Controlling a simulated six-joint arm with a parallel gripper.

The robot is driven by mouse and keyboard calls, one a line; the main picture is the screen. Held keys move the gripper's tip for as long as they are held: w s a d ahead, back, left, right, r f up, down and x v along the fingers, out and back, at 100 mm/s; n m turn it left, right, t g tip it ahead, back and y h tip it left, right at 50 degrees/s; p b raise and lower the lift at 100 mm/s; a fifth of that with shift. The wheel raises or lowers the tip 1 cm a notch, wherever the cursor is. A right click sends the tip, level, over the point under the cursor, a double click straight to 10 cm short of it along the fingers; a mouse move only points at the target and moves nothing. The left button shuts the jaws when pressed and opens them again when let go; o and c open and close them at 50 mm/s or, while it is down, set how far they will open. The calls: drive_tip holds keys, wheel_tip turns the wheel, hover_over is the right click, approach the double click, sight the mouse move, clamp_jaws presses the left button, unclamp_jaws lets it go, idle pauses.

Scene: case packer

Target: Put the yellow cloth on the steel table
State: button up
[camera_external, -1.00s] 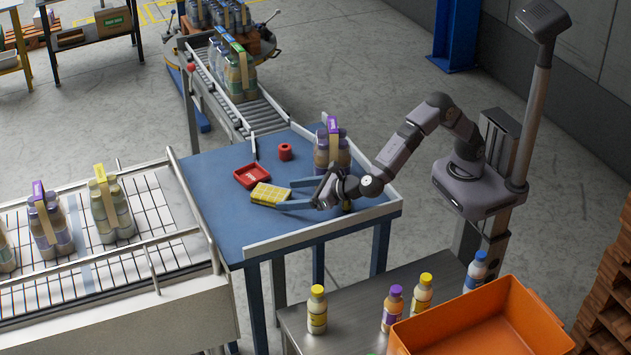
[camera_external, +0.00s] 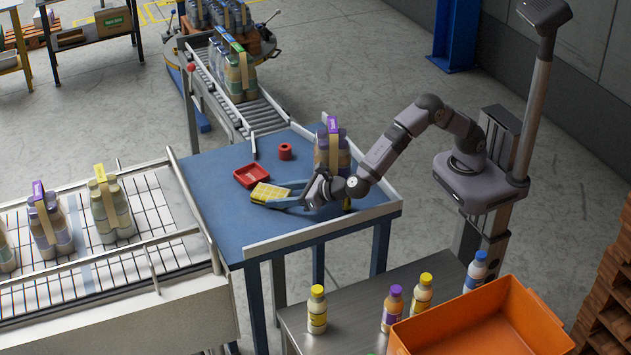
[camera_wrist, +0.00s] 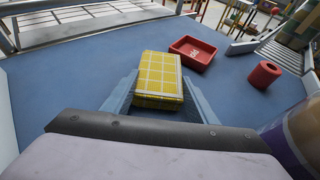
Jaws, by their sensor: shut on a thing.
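The yellow cloth (camera_external: 272,193) is a folded pad with a pale grid pattern, lying at the middle of the blue table (camera_external: 225,218). My gripper (camera_external: 276,195) is low over the table and its two blue fingers are shut on the cloth from either side. In the wrist view the cloth (camera_wrist: 160,78) sits between the fingertips, its far end reaching past them. I cannot tell whether it is lifted off the blue table. The steel table (camera_external: 350,335) stands at the front right, with several bottles and an orange crate (camera_external: 480,325) on it.
A red tray (camera_external: 251,176) lies just behind the cloth, and a red ring-shaped roll (camera_external: 285,152) stands farther back. A bottle pack with a purple label (camera_external: 333,150) stands close beside my gripper. A pale rail (camera_external: 320,232) edges the blue table's front.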

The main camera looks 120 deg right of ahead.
drive_tip(key=shift+r, duration=0.15)
wheel_tip(320, 180, up, 18)
drive_tip(key=b, duration=0.2)
idle(0.7)
idle(0.6)
wheel_tip(320, 180, up, 5)
hover_over(281, 194)
drive_tip(key=s+a+n+t+y+b, duration=0.1)
drive_tip(key=s+a+n+y+b, duration=0.2)
drive_tip(key=a, duration=0.7)
drive_tip(key=s+a+n+t+y+b, duration=0.2)
drive_tip(key=s+a+n+y+b, duration=0.15)
drive_tip(key=a, duration=0.75)
drive_tip(key=s+a+n+t+y+b, duration=0.1)
drive_tip(key=s+a+n+y+b, duration=0.2)
drive_tip(key=a, duration=0.7)
wheel_tip(281, 194, down, 33)
drive_tip(key=shift+s+d+p, duration=0.15)
drive_tip(key=shift+s+p, duration=0.25)
drive_tip(key=shift+p, duration=0.05)
